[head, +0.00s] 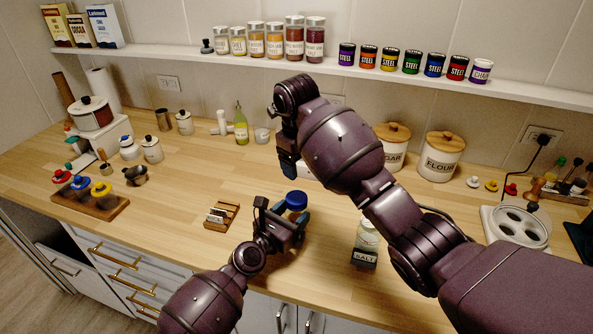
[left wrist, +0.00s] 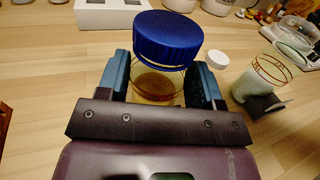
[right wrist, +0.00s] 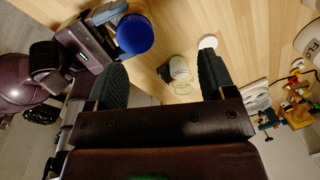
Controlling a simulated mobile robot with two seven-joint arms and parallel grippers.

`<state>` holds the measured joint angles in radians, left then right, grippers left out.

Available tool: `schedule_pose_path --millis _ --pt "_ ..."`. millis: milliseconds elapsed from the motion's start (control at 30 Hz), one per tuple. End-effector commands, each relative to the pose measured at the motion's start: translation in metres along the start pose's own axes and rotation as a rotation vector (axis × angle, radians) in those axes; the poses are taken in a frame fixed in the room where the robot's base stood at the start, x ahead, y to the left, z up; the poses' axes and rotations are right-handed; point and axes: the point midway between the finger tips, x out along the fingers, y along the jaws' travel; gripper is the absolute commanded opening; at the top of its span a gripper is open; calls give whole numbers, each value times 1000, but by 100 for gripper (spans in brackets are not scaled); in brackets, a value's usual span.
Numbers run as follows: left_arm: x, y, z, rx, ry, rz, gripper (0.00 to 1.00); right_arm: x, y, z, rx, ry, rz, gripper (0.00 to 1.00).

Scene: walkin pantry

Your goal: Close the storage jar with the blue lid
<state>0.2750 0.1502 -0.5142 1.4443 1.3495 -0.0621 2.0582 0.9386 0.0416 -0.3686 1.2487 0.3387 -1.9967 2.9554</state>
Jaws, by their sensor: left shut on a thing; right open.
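A clear glass storage jar (left wrist: 158,86) with brownish contents stands between the fingers of my left gripper (left wrist: 165,88). The blue lid (left wrist: 168,38) sits on top of this jar; I cannot tell whether it is fully seated. In the head view the blue lid (head: 296,200) shows above my left gripper (head: 284,222), which is shut on the jar and hides most of it. My right gripper (right wrist: 165,82) is open and empty, fingers apart. In the head view it (head: 288,165) points down, behind and above the lid. The lid (right wrist: 134,34) also shows left of its fingers in the right wrist view.
An open glass jar (left wrist: 262,75) with a SALT card (head: 363,259) stands to the right, a loose white lid (left wrist: 217,58) near it. A small wooden rack (head: 222,215) lies to the left. Sugar and flour canisters (head: 440,157) stand behind. The counter's front edge is close.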

Motion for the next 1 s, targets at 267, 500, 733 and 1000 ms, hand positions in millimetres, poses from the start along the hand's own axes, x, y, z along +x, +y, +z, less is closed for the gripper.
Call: schedule_pose_path --millis 267,500,733,1000 --pt "0 0 0 0 0 0 0 -31 -19 6 -338 22 -132 76" --pt "0 0 0 0 0 0 0 -36 -21 7 -730 52 -147 76" --pt "0 0 0 0 0 0 0 -36 -21 6 -1100 81 -141 76" --pt "0 0 0 0 0 0 0 -34 -20 4 -1524 111 -116 76"
